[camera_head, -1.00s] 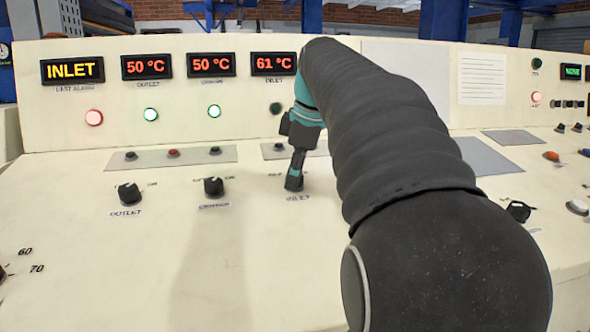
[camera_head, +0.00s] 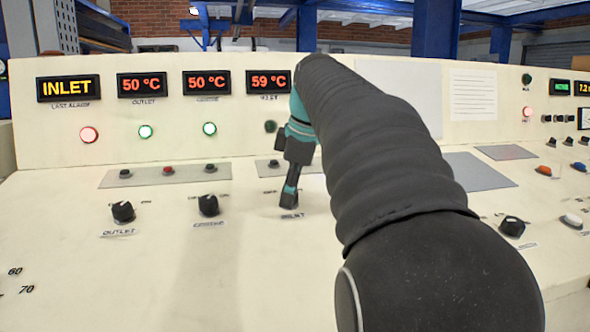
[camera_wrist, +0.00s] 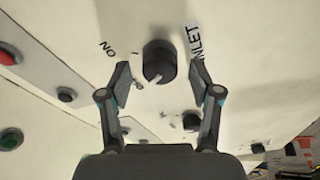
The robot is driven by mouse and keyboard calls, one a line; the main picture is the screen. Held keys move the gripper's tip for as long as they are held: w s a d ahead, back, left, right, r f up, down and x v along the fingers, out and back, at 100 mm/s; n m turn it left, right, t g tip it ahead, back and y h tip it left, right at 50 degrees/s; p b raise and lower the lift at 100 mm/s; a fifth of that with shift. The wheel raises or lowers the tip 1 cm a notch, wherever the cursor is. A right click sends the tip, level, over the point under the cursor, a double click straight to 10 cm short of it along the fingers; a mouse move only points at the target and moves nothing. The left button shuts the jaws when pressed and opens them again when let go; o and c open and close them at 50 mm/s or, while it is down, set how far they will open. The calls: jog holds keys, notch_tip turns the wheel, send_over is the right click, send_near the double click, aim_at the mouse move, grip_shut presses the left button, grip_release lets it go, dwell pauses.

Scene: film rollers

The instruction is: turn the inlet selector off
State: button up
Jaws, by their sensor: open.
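The inlet selector (camera_wrist: 159,60) is a round black knob with a white mark at its lower edge in the wrist view. Its "INLET" label (camera_wrist: 196,42) is to its right and an "ON" mark (camera_wrist: 107,48) to its left. A second mark near the left finger is too small to read. My gripper (camera_wrist: 160,70) is open, with one finger on each side of the knob and gaps showing between. In the head view my gripper (camera_head: 289,196) points down above the INLET label and hides the knob. The inlet display (camera_head: 268,82) reads 59 °C.
The outlet knob (camera_head: 123,212) and a middle knob (camera_head: 208,205) stand left of my gripper. Small buttons (camera_head: 168,170) sit on a grey strip behind them. The inlet lamp (camera_head: 270,127) is dark.

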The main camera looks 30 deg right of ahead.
jog(key=v, duration=1.1)
jog(key=shift+r, duration=0.2)
